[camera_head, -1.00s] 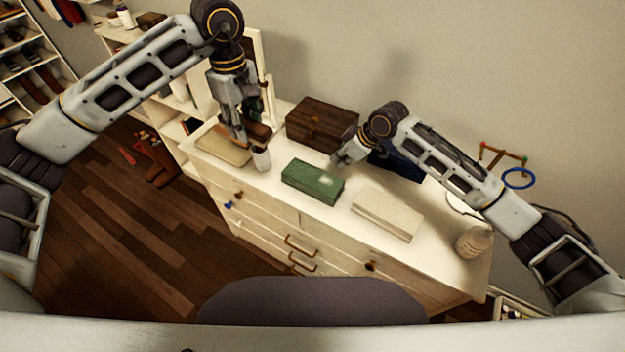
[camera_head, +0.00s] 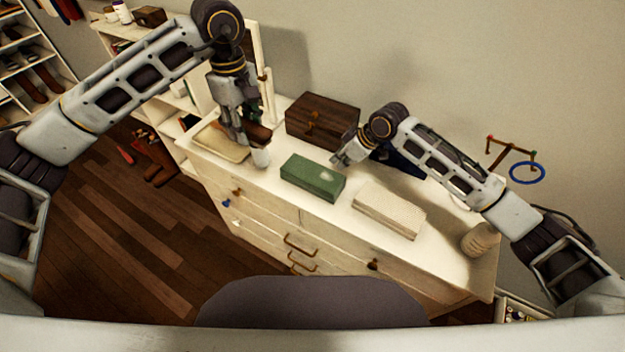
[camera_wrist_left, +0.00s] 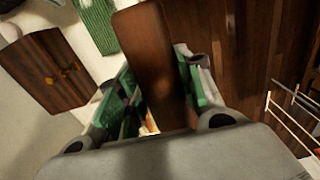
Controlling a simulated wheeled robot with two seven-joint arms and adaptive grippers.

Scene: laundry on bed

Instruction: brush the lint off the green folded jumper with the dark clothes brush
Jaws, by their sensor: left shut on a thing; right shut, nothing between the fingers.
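The green folded jumper (camera_head: 313,178) lies on the white dresser top, with a pale patch near its right end. Its ribbed green surface also shows at the top of the left wrist view (camera_wrist_left: 97,22). My left gripper (camera_head: 246,136) is shut on the dark clothes brush, whose brown wooden body (camera_wrist_left: 150,62) stands out between the fingers in the left wrist view. Brush and gripper are left of the jumper, apart from it. The brush's bristles are hidden. My right gripper (camera_head: 344,156) is shut and empty, just behind the jumper's right end.
A dark wooden box (camera_head: 322,122) stands behind the jumper. A cream folded cloth (camera_head: 389,210) lies to its right, and a tan flat item (camera_head: 221,142) to its left. A small white object (camera_head: 261,158) stands below the brush. A pale ribbed jar (camera_head: 480,240) is at the right end.

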